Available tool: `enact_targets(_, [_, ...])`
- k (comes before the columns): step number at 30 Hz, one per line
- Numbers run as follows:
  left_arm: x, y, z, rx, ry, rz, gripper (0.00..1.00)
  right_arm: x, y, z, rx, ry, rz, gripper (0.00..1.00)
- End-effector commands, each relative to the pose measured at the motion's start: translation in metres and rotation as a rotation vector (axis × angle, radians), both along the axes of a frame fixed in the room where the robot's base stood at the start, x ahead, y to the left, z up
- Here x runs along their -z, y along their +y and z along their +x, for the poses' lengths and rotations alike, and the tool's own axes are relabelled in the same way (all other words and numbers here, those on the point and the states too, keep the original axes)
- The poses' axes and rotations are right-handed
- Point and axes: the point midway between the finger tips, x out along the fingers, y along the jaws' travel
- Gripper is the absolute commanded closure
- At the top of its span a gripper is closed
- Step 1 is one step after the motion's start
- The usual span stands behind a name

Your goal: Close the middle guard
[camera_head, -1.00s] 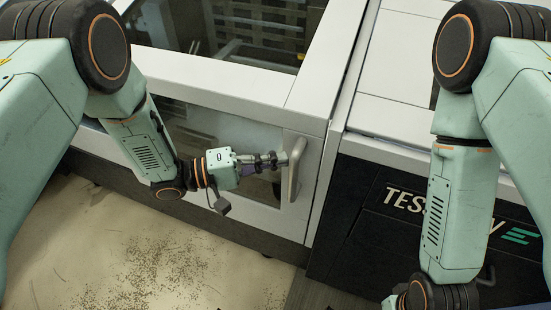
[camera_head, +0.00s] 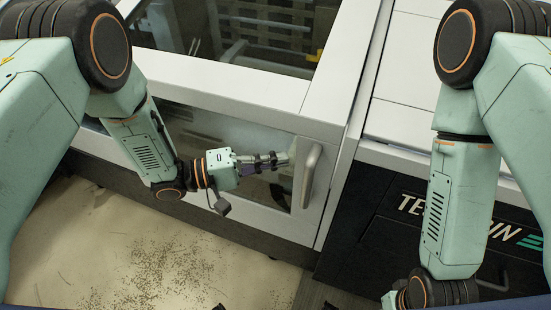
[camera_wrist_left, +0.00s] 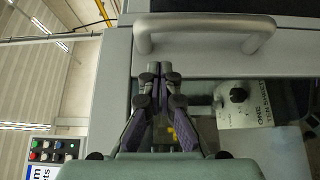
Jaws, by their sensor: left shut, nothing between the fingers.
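The middle guard (camera_head: 255,103) is a white-framed cover with dark windows, and its grey bar handle (camera_head: 311,172) stands upright near its right edge. Its right edge lies close along the neighbouring white panel; I cannot tell if it is fully closed. My left gripper (camera_head: 284,158) is shut and empty, just left of the handle and apart from it, in front of the lower window. In the left wrist view the shut fingertips (camera_wrist_left: 158,70) point at the frame below the handle (camera_wrist_left: 205,24).
A black panel with white lettering (camera_head: 410,205) lies right of the guard, under white covers (camera_head: 420,110). The pale, speckled floor (camera_head: 150,250) is open in front. A button panel (camera_wrist_left: 55,150) shows at lower left in the left wrist view.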

Motion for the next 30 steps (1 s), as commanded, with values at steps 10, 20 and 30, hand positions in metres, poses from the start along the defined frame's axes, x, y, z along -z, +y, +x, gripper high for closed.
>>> enact_targets(10, [0.000,0.041,-0.010,-0.008,0.001,-0.002,1.00,0.002,0.000,0.000,0.000,0.000,0.000,0.60])
enact_targets(20, [0.000,0.086,-0.021,-0.005,0.000,-0.001,1.00,0.004,0.000,0.000,0.000,0.000,0.000,0.60])
enact_targets(30, [0.000,0.097,-0.022,-0.002,0.000,-0.001,1.00,0.004,0.000,0.000,0.000,0.000,0.000,0.60])
